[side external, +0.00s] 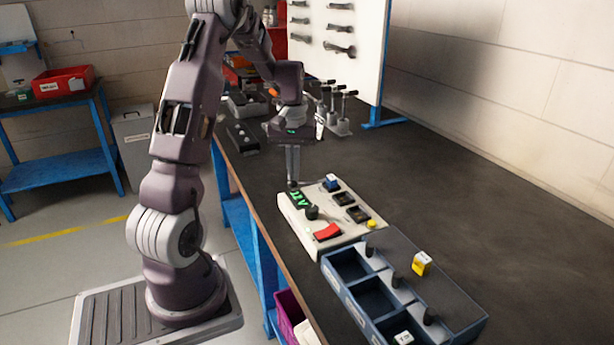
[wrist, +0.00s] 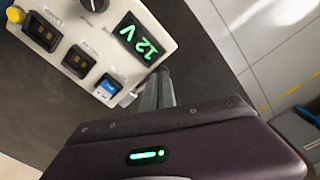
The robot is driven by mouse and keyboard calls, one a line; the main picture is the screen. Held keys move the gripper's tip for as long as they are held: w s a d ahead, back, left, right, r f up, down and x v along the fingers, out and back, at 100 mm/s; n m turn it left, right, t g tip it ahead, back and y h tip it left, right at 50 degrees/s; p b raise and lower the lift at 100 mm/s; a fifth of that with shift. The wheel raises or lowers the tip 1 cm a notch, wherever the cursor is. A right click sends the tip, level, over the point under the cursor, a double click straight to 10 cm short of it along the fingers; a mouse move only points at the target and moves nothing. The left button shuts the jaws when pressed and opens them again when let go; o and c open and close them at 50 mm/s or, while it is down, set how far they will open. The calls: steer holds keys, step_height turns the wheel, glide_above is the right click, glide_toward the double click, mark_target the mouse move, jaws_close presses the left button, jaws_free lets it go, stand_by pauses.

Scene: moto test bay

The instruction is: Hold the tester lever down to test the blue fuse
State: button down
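The cream tester (side external: 345,235) stands on the dark bench; the wrist view shows part of it (wrist: 150,32). The blue fuse (side external: 332,184) sits in the slot at the tester's far end, and shows in the wrist view (wrist: 107,86). The other two black slots (wrist: 79,61) look empty. The green display (wrist: 137,39) reads "12 V".
A blue bin (side external: 360,298) with open compartments stands in front of the tester. A yellow fuse (side external: 421,263) is on its back ledge and a white fuse (side external: 404,338) lies in a compartment. Several upright tools (side external: 338,105) stand behind my gripper. The bench at right is clear.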

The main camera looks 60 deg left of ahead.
steer(key=shift+f, duration=0.1)
steer(key=shift+s+f, duration=0.1)
steer(key=shift+f, duration=0.25)
stand_by(0.4)
steer(key=shift+f, duration=0.35)
stand_by(1.4)
step_height(320, 180, up, 9)
stand_by(0.7)
